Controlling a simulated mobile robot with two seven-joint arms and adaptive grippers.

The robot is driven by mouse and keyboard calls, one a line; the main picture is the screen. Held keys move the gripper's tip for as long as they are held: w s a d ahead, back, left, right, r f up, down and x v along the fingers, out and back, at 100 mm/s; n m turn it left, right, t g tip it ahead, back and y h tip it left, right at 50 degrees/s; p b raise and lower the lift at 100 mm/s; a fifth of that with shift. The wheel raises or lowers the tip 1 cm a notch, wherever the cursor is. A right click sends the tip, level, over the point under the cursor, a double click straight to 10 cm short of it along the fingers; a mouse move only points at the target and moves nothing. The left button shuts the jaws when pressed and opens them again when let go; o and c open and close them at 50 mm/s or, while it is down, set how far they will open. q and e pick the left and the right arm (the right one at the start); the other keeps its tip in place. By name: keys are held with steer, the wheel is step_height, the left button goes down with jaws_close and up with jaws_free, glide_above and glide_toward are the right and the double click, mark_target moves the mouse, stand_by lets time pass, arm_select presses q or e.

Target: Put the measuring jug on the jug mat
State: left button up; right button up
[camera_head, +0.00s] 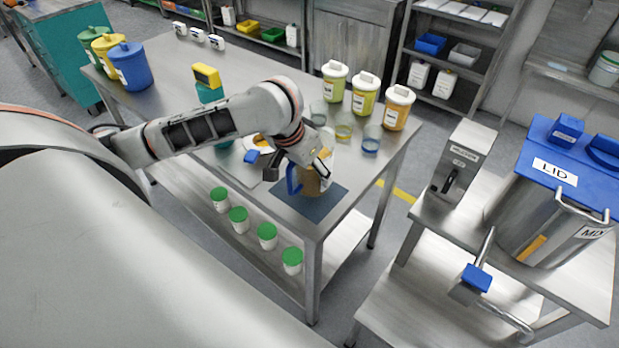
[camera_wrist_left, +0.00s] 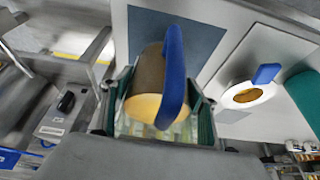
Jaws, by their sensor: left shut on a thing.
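The measuring jug (camera_head: 312,184) is tan with an orange-yellow tone and has a blue handle. It shows large in the wrist view (camera_wrist_left: 146,85). My left gripper (camera_head: 300,160) is shut on the jug, with one finger on each side of it in the wrist view (camera_wrist_left: 157,112). The jug mat (camera_head: 322,208) is a dark blue square at the table's near right corner; it also shows in the wrist view (camera_wrist_left: 190,38). In the head view the jug is over the mat's far part. I cannot tell whether its base touches the mat. My right gripper is not in view.
A white ring-shaped dish with a blue tab (camera_wrist_left: 250,95) is beside the mat. Clear beakers (camera_head: 371,140) and lidded canisters (camera_head: 396,106) stand behind. Green-lidded pots (camera_head: 267,236) are on the lower shelf. A machine with a blue lid (camera_head: 570,165) stands right, across a gap.

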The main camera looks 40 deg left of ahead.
mark_target(309, 178)
arm_select(q)
steer(key=shift+f, duration=1.55)
steer(key=shift+f, duration=0.1)
steer(key=o, duration=2)
steer(key=shift+o, duration=0.2)
steer(key=v, duration=1)
steer(key=shift+r, duration=0.3)
steer(key=shift+v, duration=0.8)
steer(key=shift+s, duration=0.1)
